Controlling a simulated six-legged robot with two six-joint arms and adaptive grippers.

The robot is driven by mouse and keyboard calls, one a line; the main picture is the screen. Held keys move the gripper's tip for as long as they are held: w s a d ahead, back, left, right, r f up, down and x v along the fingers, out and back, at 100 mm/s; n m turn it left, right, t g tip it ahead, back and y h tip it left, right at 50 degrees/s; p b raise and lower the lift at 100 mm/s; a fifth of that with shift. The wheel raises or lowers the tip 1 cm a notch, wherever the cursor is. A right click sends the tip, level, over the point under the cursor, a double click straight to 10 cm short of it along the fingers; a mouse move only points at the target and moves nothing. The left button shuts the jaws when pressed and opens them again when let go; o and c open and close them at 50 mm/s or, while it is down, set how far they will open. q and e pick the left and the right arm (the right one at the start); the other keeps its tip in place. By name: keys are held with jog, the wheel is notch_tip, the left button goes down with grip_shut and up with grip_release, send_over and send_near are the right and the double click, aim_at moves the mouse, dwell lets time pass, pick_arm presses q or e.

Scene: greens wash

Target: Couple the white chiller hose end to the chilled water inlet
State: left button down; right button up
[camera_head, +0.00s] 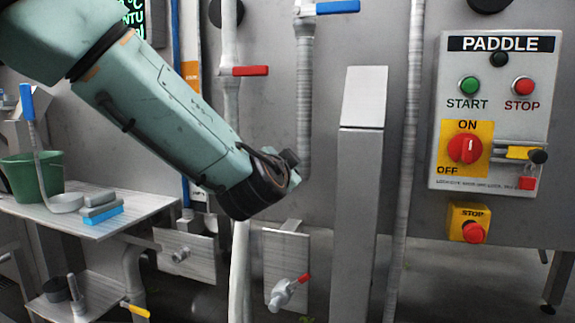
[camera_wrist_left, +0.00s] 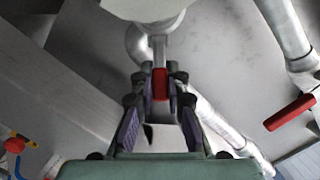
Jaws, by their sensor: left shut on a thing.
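My left gripper (camera_wrist_left: 160,88) is shut on a red piece (camera_wrist_left: 159,84) with a grey shank above it. It looks like a lever handle, but I cannot tell for sure. In the head view my left arm reaches down from the upper left; the dark gripper (camera_head: 289,168) is mostly hidden by the wrist. A whitish hose or pipe (camera_head: 240,275) runs down below the wrist. A grey ribbed pipe (camera_head: 305,90) comes down behind the gripper from a blue-handled valve (camera_head: 337,7). I cannot tell which part is the hose end or the chilled water inlet. My right gripper is not in view.
A red-handled valve (camera_head: 250,70) stands left of the ribbed pipe. A low valve with a red lever (camera_head: 285,290) sits below. A grey metal post (camera_head: 361,200) and the paddle control box (camera_head: 492,110) are at the right. A shelf (camera_head: 95,222) holds a green tub (camera_head: 30,176).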

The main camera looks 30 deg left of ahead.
pick_arm(q)
jog(key=shift+s+f+h, duration=0.1)
jog(key=shift+h, duration=0.2)
dwell(0.4)
jog(key=c, duration=1.3)
grip_release()
jog(key=shift+d, duration=0.15)
